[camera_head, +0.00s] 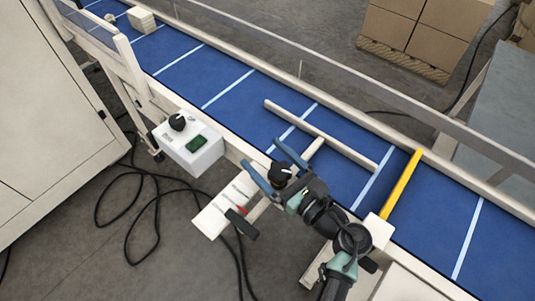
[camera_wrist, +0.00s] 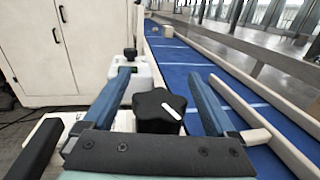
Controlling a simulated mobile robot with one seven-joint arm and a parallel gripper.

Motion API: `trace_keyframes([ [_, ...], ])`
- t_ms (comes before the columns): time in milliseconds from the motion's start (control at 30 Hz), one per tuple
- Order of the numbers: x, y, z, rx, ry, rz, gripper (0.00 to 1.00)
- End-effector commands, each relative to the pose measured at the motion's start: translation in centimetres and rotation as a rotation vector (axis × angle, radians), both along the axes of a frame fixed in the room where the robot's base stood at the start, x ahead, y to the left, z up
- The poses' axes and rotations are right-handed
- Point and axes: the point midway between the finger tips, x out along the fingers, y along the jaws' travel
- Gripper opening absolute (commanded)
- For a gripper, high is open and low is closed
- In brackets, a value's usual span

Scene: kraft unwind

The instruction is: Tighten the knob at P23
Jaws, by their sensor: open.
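A black lobed knob (camera_head: 280,173) with a white line on top sits at the conveyor's near edge, by a bracket with a scale plate. It also shows in the wrist view (camera_wrist: 160,108), between my blue fingers. My gripper (camera_head: 260,152) is open, with one finger on each side of the knob. In the wrist view, gaps show between the knob and both fingers of my gripper (camera_wrist: 157,73). The knob's lower part is hidden by the gripper's palm. I can read no P23 label.
A white control box (camera_head: 190,148) with a black dial (camera_head: 177,122) and green display stands to the left. A scale plate (camera_head: 225,205) with a red pointer and black lever (camera_head: 242,224) lies close by. A cream guide rail (camera_head: 325,136) and yellow bar (camera_head: 402,184) cross the blue belt (camera_head: 225,82).

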Motion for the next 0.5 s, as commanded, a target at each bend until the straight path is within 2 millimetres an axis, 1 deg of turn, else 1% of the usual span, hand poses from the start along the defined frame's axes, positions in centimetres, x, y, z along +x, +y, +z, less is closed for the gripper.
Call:
trace_keyframes([
  [167,0.01,0.02,-0.02,0.000,0.000,0.000,0.92],
  [200,0.00,0.01,-0.02,0.000,0.000,0.000,0.88],
  [267,-0.01,0.01,-0.02,0.001,0.001,0.001,0.77],
  [300,-0.01,0.01,-0.02,0.001,0.001,0.001,0.70],
  [367,-0.02,0.01,-0.02,0.001,0.001,0.001,0.59],
  [500,-0.03,0.00,-0.02,0.001,0.001,0.001,0.34],
])
